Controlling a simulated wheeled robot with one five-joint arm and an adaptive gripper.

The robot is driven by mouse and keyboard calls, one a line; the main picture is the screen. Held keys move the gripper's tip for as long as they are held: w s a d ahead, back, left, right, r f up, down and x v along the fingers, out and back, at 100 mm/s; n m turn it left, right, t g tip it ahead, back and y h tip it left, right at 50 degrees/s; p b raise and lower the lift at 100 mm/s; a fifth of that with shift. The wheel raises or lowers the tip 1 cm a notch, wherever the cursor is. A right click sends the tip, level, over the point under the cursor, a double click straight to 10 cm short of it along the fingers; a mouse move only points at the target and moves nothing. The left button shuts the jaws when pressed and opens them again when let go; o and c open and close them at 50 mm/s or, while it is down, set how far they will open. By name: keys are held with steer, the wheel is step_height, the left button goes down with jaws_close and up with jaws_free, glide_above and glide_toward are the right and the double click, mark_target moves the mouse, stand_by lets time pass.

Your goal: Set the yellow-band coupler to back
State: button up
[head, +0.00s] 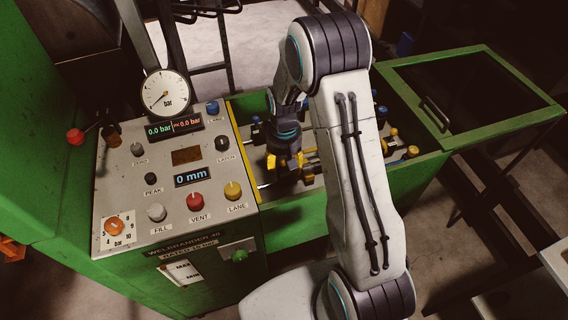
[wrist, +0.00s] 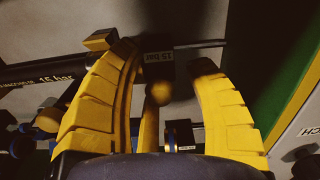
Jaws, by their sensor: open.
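My gripper (head: 284,167) reaches down into the green bench's trough, left of my arm. In the wrist view its two yellow fingers (wrist: 164,60) are spread apart. A rounded, shadowed yellowish knob (wrist: 160,92) shows between them; I cannot tell whether they touch it. A yellow block (wrist: 101,39) sits beside the left fingertip, near a black hose (wrist: 40,78) marked 15 bar. In the head view, a yellow-ended fitting (head: 412,152) sits at the trough's right. Which fitting is the yellow-band coupler is unclear; my arm and gripper hide much of the trough.
The control panel (head: 132,185) stands left of the trough, with a gauge (head: 166,94), several knobs and a display (head: 192,176) reading 0 mm. A green-framed lid with a dark pane (head: 470,92) stands open at the right. Blue-ended fittings (head: 382,112) also line the trough.

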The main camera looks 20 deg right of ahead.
jaws_close()
stand_by(0.3)
steer(key=shift+a, duration=0.1)
steer(key=a+b, duration=0.1)
steer(key=a, duration=0.2)
steer(key=shift+w, duration=0.1)
steer(key=shift+r, duration=0.1)
steer(key=c, duration=0.5)
jaws_free()
steer(key=shift+a, duration=0.2)
steer(key=o, duration=0.5)
